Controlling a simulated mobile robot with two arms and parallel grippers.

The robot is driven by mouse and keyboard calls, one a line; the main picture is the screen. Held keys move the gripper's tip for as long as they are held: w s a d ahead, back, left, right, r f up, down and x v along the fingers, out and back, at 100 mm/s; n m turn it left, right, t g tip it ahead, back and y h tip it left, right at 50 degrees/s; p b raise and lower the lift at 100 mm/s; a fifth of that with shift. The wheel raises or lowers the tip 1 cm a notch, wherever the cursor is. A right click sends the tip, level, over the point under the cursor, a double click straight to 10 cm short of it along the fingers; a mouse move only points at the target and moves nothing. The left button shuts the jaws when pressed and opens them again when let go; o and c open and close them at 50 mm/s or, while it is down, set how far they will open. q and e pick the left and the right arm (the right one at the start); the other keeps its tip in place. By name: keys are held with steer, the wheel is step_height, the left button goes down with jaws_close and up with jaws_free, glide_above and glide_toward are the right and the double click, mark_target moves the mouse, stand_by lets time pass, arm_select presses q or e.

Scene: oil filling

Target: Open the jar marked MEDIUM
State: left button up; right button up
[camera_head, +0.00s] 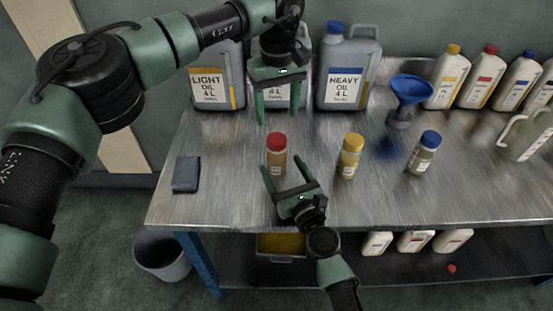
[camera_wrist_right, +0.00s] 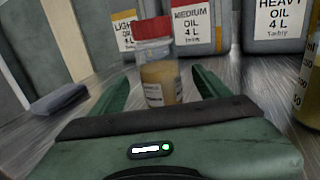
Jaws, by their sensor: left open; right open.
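A small jar with a red lid (camera_head: 276,162) and amber contents stands upright on the metal table; its label is too small to read. It also shows in the right wrist view (camera_wrist_right: 160,82), between the fingertips of my right gripper and a little beyond them. My right gripper (camera_head: 288,165) is open at table level, with its fingers reaching toward the jar's near side. My left gripper (camera_head: 281,114) is open and empty, pointing down above and behind the red-lidded jar. It partly hides the middle canister, which reads MEDIUM OIL in the right wrist view (camera_wrist_right: 192,28).
A yellow-lidded jar (camera_head: 349,160) and a blue-lidded jar (camera_head: 423,156) stand to the right. LIGHT (camera_head: 208,103) and HEAVY (camera_head: 345,103) canisters and a blue funnel (camera_head: 411,90) stand behind. A dark cloth (camera_head: 186,174) lies left. The front right of the table is clear.

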mark_target(281, 166)
steer(key=x, duration=0.4)
steer(key=shift+w+a, duration=0.1)
jaws_close()
